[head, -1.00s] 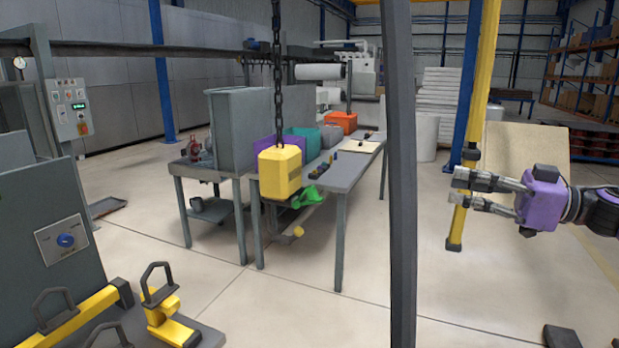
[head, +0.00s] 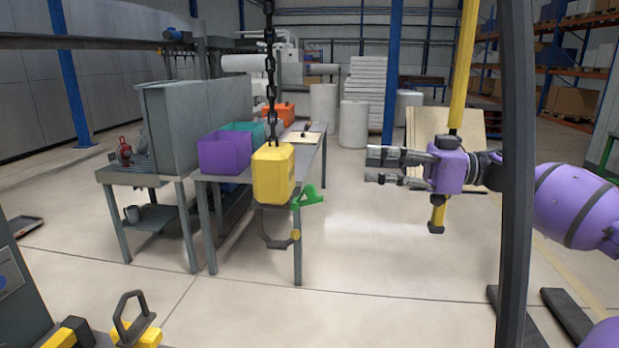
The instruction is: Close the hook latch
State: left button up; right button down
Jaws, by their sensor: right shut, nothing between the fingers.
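The yellow hook block (head: 272,176) hangs from a dark chain (head: 270,70) left of the middle of the head view. Its dark curved hook (head: 268,238) hangs below it, with a small yellow knob near its tip. A green latch piece (head: 309,197) sticks out to the right of the block's lower edge, apart from the hook tip. My right gripper (head: 372,168) is to the right of the block, pointing left at about the block's height, with a clear gap between them. It is shut and empty. My left gripper is not in view.
A dark upright post (head: 515,200) crosses in front of my right arm. A yellow pole (head: 463,80) shows by that gripper. A grey table (head: 312,155) with purple (head: 225,152) and orange bins stands behind the block. Yellow parts with a dark handle (head: 130,312) are at lower left. Open floor lies at centre.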

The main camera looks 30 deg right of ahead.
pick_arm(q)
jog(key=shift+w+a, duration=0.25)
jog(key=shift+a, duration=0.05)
pick_arm(e)
jog(key=shift+w+a, duration=0.25)
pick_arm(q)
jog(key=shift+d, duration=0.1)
pick_arm(e)
jog(key=shift+s+d, duration=0.1)
jog(key=shift+s, duration=0.05)
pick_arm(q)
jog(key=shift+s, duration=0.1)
